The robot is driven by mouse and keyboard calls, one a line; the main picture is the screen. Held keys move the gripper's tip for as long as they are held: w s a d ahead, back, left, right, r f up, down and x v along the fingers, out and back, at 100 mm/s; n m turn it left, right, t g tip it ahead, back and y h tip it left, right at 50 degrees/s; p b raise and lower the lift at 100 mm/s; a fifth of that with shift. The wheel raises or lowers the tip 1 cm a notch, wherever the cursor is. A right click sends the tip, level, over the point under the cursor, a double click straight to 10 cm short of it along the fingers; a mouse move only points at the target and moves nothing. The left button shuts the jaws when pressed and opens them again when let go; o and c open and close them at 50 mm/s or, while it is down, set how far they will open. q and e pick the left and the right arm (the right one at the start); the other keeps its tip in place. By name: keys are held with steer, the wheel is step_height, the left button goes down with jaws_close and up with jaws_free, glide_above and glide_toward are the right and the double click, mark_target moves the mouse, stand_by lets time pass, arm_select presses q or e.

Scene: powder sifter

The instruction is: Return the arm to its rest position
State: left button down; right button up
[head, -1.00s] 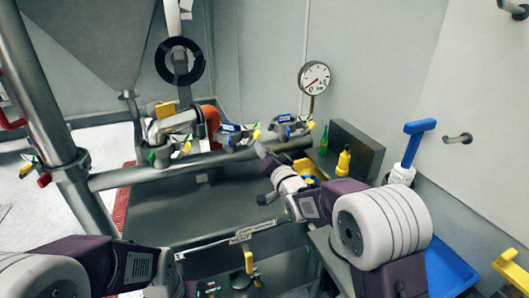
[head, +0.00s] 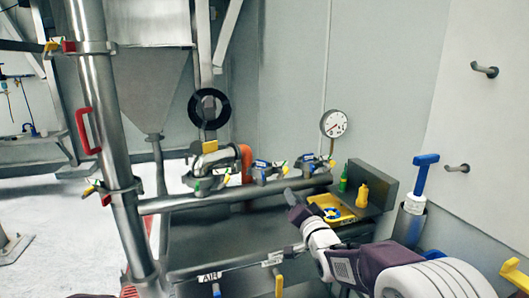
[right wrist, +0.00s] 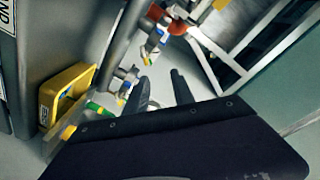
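My right arm reaches in from the lower right in the head view. Its right gripper (head: 297,205) is in front of the pipe with the valves, left of the yellow tray (head: 338,216). In the right wrist view the two dark fingers of the right gripper (right wrist: 160,88) stand apart with nothing between them, so it is open and empty. A yellow tray (right wrist: 72,72) shows at the left there.
A horizontal pipe (head: 160,206) with several clamps and valves runs behind the gripper. A pressure gauge (head: 333,123) is on the wall. A green bottle (head: 343,177) and a yellow bottle (head: 361,194) stand by a grey block. A blue-handled tool (head: 421,182) stands upright at the right.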

steer(key=s+d+f+n+g+h, duration=0.1)
steer(key=s+d+f+g, duration=0.2)
steer(key=s+f, duration=0.25)
steer(key=s+d+f+g+h, duration=0.1)
steer(key=s+d+f+g, duration=0.2)
steer(key=s+f, duration=0.3)
steer(key=s+d+f+n+g+h, duration=0.1)
steer(key=s+d+f+g+h, duration=0.15)
steer(key=s+f, duration=0.35)
steer(key=s+f+n+g, duration=0.2)
steer(key=s+f+g, duration=0.25)
steer(key=s, duration=0.35)
steer(key=s+f+n+g, duration=0.1)
steer(key=s+f+g, duration=0.2)
steer(key=s+f, duration=0.3)
step_height(320, 180, up, 14)
steer(key=s+n+p, duration=0.1)
steer(key=p, duration=1.1)
steer(key=shift+s+d+g+y+p, duration=0.3)
steer(key=shift+s+y+p, duration=0.05)
steer(key=shift+s, duration=0.05)
